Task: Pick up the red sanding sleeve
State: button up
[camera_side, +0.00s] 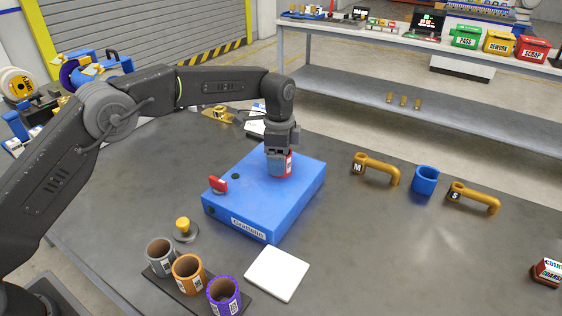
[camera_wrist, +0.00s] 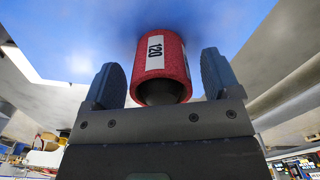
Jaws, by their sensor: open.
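The red sanding sleeve (camera_wrist: 163,62) has a white label reading 120. In the wrist view it sits between the two fingers of my gripper (camera_wrist: 160,85), with a gap on each side. In the side view the red sleeve (camera_side: 290,163) stands on top of the blue box (camera_side: 232,210), partly hidden by my gripper (camera_side: 279,160). My gripper points down around the sleeve and is open. A dark core shows inside the sleeve's near end in the wrist view.
A red switch (camera_side: 218,185) is on the blue box. Grey (camera_side: 160,252), orange (camera_side: 188,270) and purple (camera_side: 223,293) sleeves stand on a dark plate at the front. A white pad (camera_side: 277,274) lies beside them. Yellow handles (camera_side: 376,168) and a blue ring (camera_side: 426,180) are at right.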

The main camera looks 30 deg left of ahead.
jog(key=shift+f, duration=0.65)
jog(key=c, duration=1)
